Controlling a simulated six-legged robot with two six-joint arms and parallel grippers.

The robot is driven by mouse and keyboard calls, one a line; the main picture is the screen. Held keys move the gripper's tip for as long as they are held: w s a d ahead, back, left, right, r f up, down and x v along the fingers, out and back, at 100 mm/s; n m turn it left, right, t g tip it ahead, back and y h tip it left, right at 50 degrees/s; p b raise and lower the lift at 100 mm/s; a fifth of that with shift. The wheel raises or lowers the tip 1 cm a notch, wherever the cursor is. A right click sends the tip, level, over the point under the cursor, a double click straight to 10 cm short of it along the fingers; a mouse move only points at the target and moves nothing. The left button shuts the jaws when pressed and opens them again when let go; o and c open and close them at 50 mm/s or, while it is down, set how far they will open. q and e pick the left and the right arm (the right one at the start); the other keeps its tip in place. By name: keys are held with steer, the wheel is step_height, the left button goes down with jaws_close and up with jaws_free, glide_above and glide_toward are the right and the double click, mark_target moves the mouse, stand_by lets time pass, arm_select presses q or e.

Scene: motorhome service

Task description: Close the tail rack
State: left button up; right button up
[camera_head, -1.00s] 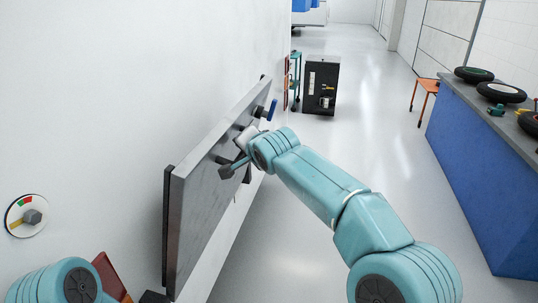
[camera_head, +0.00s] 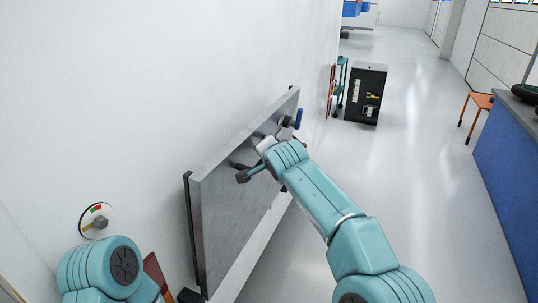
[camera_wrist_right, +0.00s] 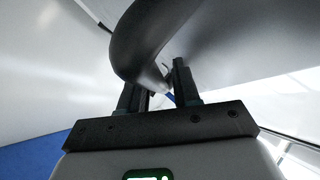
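The tail rack is a flat grey panel (camera_head: 245,190) on the white motorhome wall, tilted slightly out from it at the near side. A blue-handled latch (camera_head: 298,118) is at its far end. A dark knob on a short rod (camera_head: 243,176) is near its middle. My right gripper (camera_head: 260,148) is at the panel's outer face, its fingers mostly hidden by my wrist. In the right wrist view, its two dark fingers (camera_wrist_right: 158,88) stand apart, with a curved dark bar (camera_wrist_right: 140,45) passing in front of and partly between them; contact is unclear. My left gripper is out of view.
A round gauge (camera_head: 96,221) is on the wall at left, near my left arm. A black cabinet (camera_head: 366,93) and a teal cart (camera_head: 340,85) stand beyond the panel. A blue workbench (camera_head: 505,165) and an orange stool (camera_head: 481,103) are at right. The floor between is clear.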

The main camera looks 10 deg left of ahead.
steer(key=shift+o, duration=0.2)
steer(key=shift+f, duration=0.1)
steer(key=shift+s+d+b, duration=0.1)
steer(key=shift+s+b, duration=0.15)
steer(key=shift+b, duration=0.25)
steer(key=b+v, duration=0.8)
steer(key=v, duration=0.8)
steer(key=shift+w, duration=0.15)
